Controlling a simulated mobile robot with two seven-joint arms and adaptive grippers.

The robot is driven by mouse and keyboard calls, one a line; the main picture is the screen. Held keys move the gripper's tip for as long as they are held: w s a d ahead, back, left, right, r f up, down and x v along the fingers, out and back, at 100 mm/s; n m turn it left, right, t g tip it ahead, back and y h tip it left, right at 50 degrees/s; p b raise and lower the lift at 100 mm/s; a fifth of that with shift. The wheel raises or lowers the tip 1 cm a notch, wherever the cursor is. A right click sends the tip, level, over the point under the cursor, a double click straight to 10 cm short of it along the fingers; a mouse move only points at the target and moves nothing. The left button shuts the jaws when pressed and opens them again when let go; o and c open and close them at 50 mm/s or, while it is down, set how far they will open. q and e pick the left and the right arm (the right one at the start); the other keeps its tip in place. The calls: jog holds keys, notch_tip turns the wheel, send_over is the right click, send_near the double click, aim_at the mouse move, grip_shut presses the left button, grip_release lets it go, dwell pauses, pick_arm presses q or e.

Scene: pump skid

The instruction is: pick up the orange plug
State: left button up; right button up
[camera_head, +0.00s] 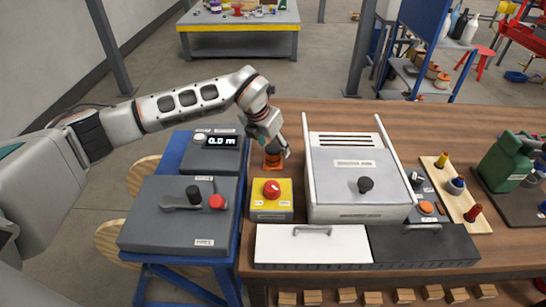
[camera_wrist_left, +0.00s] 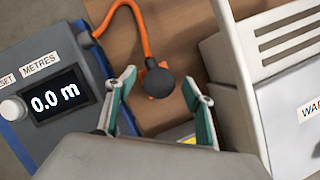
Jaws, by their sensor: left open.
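The orange plug (camera_head: 272,162) stands on the brown wooden bench, behind the yellow box with the red button. In the left wrist view, its dark round top (camera_wrist_left: 160,82) shows over an orange base, with an orange cable running up and left towards the metres box. My left gripper (camera_head: 277,147) is open above the plug and partly covers it in the head view. In the left wrist view, its two green-sided fingers straddle the dark top with nothing gripped; I cannot tell how far above it they are. My right gripper is not in view.
The grey box with a "0.0 m" display (camera_head: 221,141) stands to the left. The yellow red-button box (camera_head: 271,213) is in front. A white-railed grey case (camera_head: 355,180) stands close on the right. Bare bench (camera_head: 330,112) lies behind.

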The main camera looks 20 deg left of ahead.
aim_at(273, 147)
pick_arm(q)
jog(key=shift+w+f, duration=0.3)
jog(key=shift+f, duration=0.35)
jog(key=c, duration=1.3)
jog(key=shift+c, duration=0.2)
jog(key=shift+r, duration=0.15)
notch_tip(273, 147, up, 20)
